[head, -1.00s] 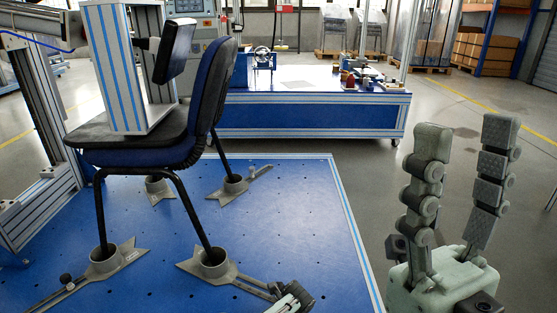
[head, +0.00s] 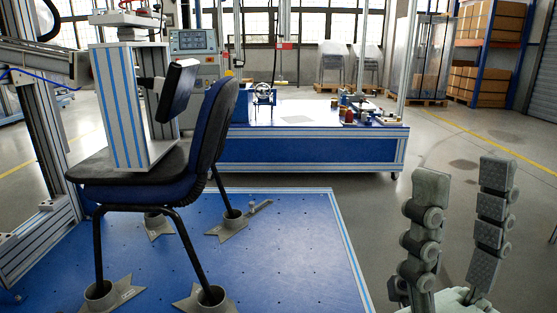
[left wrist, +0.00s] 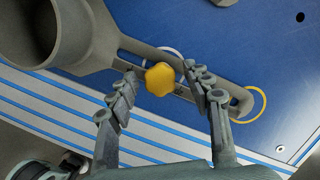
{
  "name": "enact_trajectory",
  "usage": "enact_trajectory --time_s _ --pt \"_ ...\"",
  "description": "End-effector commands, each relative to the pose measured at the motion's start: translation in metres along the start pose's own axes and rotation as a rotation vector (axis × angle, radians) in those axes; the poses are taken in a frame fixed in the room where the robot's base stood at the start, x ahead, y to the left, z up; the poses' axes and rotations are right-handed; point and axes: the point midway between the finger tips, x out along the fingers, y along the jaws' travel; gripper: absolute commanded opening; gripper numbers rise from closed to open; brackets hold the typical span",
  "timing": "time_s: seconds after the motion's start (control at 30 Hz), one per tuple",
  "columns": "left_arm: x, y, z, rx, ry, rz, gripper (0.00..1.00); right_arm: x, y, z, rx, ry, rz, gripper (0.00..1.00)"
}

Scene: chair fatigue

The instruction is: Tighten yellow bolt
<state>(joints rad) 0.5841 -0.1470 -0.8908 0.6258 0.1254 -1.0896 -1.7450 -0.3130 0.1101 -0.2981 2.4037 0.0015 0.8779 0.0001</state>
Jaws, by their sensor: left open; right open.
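The yellow bolt (left wrist: 160,79) has a lobed knob head and sits on the slotted arm of a grey foot clamp (left wrist: 135,48) in the left wrist view. My left gripper (left wrist: 161,88) is open, with one finger on each side of the bolt. I cannot tell whether either finger touches it. The bolt and left gripper are out of the head view. My right gripper (head: 464,178) is open and empty, upright to the right of the blue platform.
A blue chair (head: 208,130) stands on the blue platform (head: 270,240), its legs in grey cup clamps. A striped block (head: 130,105) rests on its seat. A blue workbench (head: 310,150) stands behind. A yellow ring (left wrist: 264,101) lies near the clamp arm's end.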

Motion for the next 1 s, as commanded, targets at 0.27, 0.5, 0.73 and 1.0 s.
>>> enact_trajectory --time_s 0.27,0.5,0.73,1.0 --pt "0.001 -0.002 -0.001 -0.284 0.002 0.072 0.5 -0.015 0.0 0.003 0.0 0.0 0.0 0.5" --pt "0.0 -0.002 0.0 -0.3 0.001 0.076 0.5 -0.014 0.0 0.003 0.0 0.0 0.0 0.5" --pt "0.003 -0.004 0.0 -0.45 0.001 0.113 0.5 -0.026 0.0 0.005 0.0 0.0 0.0 0.5" --pt "0.001 -0.003 0.001 -0.637 0.001 0.163 0.5 -0.034 0.0 0.007 0.0 0.0 0.0 0.5"
